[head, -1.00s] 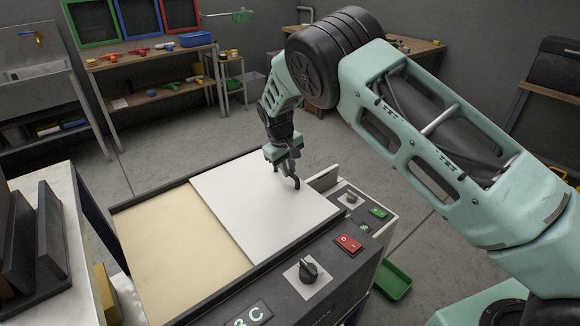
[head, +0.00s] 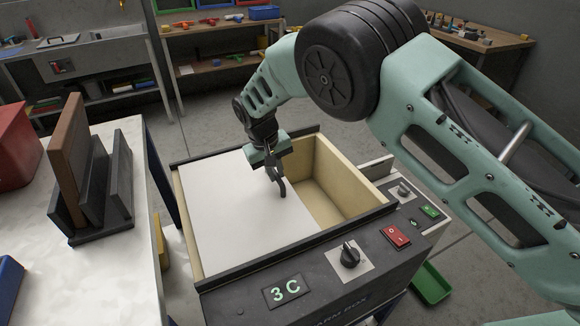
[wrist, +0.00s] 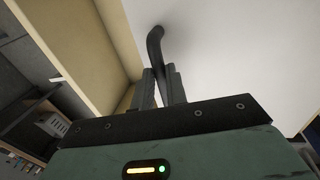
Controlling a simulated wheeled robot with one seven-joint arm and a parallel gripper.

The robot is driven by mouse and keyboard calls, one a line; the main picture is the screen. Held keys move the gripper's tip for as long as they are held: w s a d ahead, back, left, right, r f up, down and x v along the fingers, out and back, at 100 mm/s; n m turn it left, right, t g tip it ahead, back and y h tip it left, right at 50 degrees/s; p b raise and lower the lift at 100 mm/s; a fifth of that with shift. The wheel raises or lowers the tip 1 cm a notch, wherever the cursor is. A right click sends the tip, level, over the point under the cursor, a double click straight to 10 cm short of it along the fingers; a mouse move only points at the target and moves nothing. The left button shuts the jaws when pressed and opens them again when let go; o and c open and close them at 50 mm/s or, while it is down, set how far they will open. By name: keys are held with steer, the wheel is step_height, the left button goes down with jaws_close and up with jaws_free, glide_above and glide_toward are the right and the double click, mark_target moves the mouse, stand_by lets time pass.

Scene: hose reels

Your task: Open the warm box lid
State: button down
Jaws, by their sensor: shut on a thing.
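The warm box (head: 232,303) is a dark-framed box with a cream inner lining. Its white flat lid (head: 222,210) covers the left part of the top. The right part is uncovered and shows the open cream interior (head: 322,208). My gripper (head: 279,182) is over the lid's right side, shut on its dark curved handle. In the wrist view, the handle (wrist: 155,45) rises from between my two fingers (wrist: 160,88), with the white lid (wrist: 225,50) behind it. The fingers hide the handle's grasped part.
The front panel carries a black knob (head: 349,254), a red switch (head: 396,236) and a 3C display (head: 287,291). A white table (head: 110,240) with a dark rack stands close on the left. A green tray (head: 432,284) lies on the floor at right.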

steer(key=shift+s+a, duration=0.1)
steer(key=shift+a, duration=0.2)
steer(key=c, duration=1.4)
jaws_free()
steer(key=s+a+r+b, duration=0.1)
steer(key=a+r+b, duration=0.1)
steer(key=r, duration=1.5)
steer(key=shift+s+a, duration=0.15)
steer(key=shift+a, duration=0.4)
steer(key=shift+r, duration=0.1)
